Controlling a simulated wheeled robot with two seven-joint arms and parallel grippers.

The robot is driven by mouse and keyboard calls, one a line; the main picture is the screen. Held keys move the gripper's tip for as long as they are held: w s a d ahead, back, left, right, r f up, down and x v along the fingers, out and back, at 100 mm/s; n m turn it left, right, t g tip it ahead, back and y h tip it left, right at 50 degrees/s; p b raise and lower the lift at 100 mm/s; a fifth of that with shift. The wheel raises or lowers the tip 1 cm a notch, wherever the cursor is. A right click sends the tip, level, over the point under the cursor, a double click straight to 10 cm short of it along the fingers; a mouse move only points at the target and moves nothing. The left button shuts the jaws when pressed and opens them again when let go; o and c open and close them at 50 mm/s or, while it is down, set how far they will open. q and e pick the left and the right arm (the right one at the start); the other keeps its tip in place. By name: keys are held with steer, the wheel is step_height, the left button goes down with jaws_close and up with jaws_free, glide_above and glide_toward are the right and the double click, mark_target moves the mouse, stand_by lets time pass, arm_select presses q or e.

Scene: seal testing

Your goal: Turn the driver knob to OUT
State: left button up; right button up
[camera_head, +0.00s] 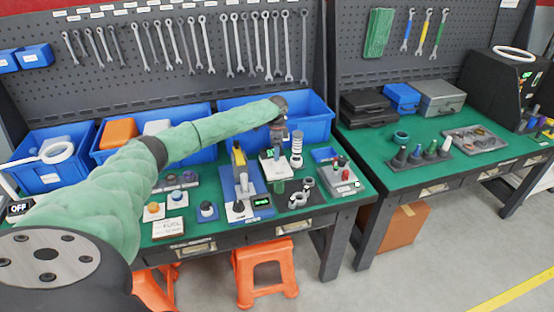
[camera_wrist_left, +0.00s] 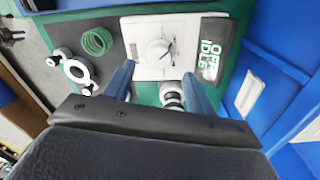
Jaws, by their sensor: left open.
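The driver is a white box on the green bench, seen in the head view (camera_head: 268,170) and near the top middle of the left wrist view (camera_wrist_left: 145,30). Its round white knob (camera_wrist_left: 159,50) carries a dark pointer mark and has dial markings around it. A small dark display (camera_wrist_left: 211,62) beside it shows green letters that seem to read OFF and IDLE. My left gripper (camera_wrist_left: 158,70) is open, its two blue fingers apart on either side of the knob's near side. I cannot tell whether they touch the box. In the head view the arm hides part of the driver. My right gripper is not in view.
A blue press-like stand (camera_head: 236,190) stands left of the driver. A grey stacked post (camera_head: 297,148) stands close on its right. Blue bins (camera_head: 315,112) line the back. A green coil (camera_wrist_left: 97,41) and a white ring part (camera_wrist_left: 76,70) lie beside the driver.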

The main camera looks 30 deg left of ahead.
mark_target(277, 164)
arm_select(q)
step_height(277, 164, down, 4)
steer(key=shift+r+p, duration=0.25)
steer(key=shift+p, duration=0.35)
steer(key=shift+f, duration=0.9)
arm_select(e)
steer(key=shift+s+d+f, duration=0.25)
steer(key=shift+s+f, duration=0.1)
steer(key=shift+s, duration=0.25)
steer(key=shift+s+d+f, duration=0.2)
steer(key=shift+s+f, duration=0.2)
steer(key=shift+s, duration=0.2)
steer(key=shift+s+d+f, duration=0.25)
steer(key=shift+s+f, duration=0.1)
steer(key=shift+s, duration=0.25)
arm_select(q)
steer(key=shift+s, duration=0.1)
steer(key=c, duration=1)
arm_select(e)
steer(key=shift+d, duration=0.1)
